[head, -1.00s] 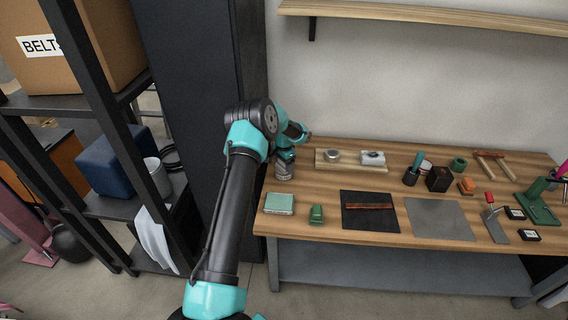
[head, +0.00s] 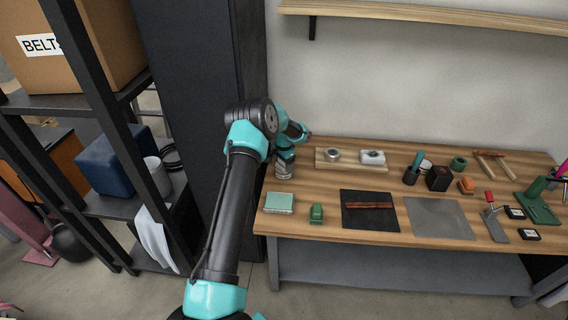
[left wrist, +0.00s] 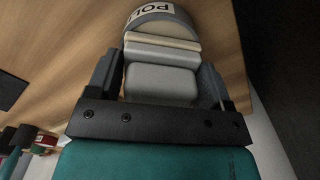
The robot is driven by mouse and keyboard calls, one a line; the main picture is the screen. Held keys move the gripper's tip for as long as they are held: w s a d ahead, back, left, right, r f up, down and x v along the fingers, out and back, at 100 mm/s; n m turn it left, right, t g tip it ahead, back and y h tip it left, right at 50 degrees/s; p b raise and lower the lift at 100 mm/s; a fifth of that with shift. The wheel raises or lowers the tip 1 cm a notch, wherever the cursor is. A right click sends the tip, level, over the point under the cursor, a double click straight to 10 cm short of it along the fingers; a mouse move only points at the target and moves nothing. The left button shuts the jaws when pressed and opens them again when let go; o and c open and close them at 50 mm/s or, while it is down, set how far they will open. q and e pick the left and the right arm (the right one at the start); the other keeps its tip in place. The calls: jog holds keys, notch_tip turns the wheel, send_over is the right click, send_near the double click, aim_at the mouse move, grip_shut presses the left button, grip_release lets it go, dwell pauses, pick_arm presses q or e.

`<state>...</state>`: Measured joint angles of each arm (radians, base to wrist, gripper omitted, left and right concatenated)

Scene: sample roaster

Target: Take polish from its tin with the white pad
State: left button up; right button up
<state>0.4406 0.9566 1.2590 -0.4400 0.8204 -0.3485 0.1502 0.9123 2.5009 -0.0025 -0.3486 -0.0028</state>
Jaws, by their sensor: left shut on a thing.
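My left gripper (left wrist: 160,88) is shut on the white pad (left wrist: 162,84), which looks pale grey and sits between the two fingers. Just past the pad is the polish tin (left wrist: 165,15), round and grey, with a white label whose visible letters read "POL". The pad overlaps the tin's near edge in the left wrist view; I cannot tell whether they touch. In the head view my left gripper (head: 285,168) is at the left end of the workbench, and its pad is too small to make out. My right gripper is not in view.
A green box (head: 279,203), a black mat (head: 370,222) and a grey mat (head: 438,219) lie in front. A dark cabinet (head: 195,90) stands left.

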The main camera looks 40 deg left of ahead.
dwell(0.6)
pick_arm(q)
jog(key=shift+r, duration=3.5)
jog(key=shift+n, duration=0.5)
jog(key=w+d+f, duration=0.1)
jog(key=d, duration=0.5)
jog(key=w+d+f, duration=0.1)
jog(key=d, duration=0.6)
jog(key=w+d+f, duration=0.1)
jog(key=d+f, duration=0.1)
jog(key=d, duration=0.4)
jog(key=shift+d, duration=0.15)
jog(key=shift+n, duration=0.6)
jog(key=s+d+f, duration=0.1)
jog(key=d, duration=0.5)
jog(key=s+d, duration=0.1)
jog(key=d, duration=0.5)
jog(key=s+d+f, duration=0.1)
jog(key=d, duration=0.5)
jog(key=shift+s+d+f, duration=0.2)
jog(key=shift+s+f, duration=0.05)
jog(key=shift+f, duration=0.1)
